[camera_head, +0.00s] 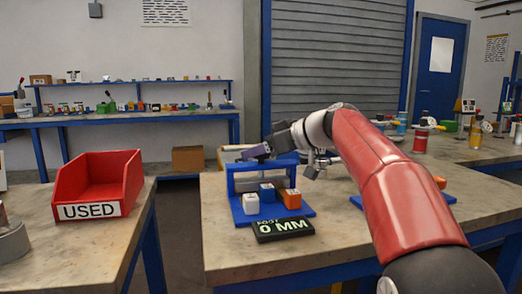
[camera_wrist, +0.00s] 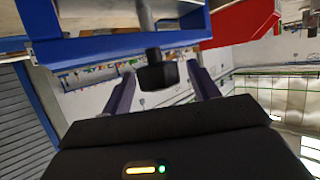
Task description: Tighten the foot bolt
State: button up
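In the head view my gripper (camera_head: 257,152) is at the upper left of the blue stand (camera_head: 262,168). The bolt cannot be made out there. A black display (camera_head: 283,229) in front of the stand reads "FOOT 0 MM".
White (camera_head: 250,204), blue (camera_head: 267,192) and orange (camera_head: 292,199) blocks stand on the stand's base. A red bin (camera_head: 98,188) marked "USED" sits on the left table, across a gap. Bottles (camera_head: 421,137) stand at the back right. The bench front (camera_head: 330,255) is clear.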

jog(key=v, duration=0.8)
jog(key=shift+b, duration=0.3)
jog(key=shift+f, duration=0.1)
